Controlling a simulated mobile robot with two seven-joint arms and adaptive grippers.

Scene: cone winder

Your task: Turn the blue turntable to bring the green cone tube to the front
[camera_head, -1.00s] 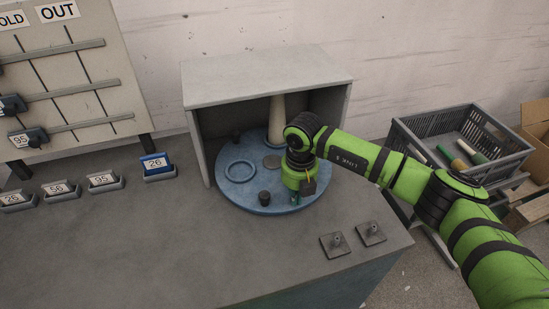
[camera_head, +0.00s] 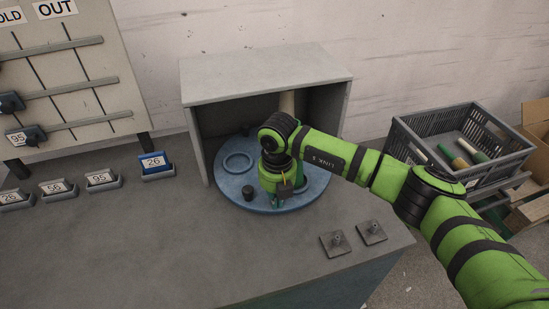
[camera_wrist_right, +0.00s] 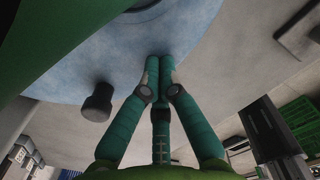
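The blue turntable (camera_head: 229,190) sits partly under a grey hood, its front edge out on the bench. A pale beige cone (camera_head: 287,103) stands at its back, mostly hidden by my right arm. A blue ring (camera_head: 238,162) and a dark peg (camera_head: 248,193) show on its left half; the peg also shows in the right wrist view (camera_wrist_right: 97,102). My right gripper (camera_head: 275,202) is low over the turntable's front, fingertips together with nothing visible between them; I cannot tell if they touch it. My left gripper is not visible.
The grey hood (camera_head: 265,78) covers the back of the turntable. Two pinned plates (camera_head: 335,243) lie right of it on the bench. A grey crate (camera_head: 410,140) with green and pale tubes stands at right. Numbered card holders (camera_head: 157,167) line the left; the front left bench is clear.

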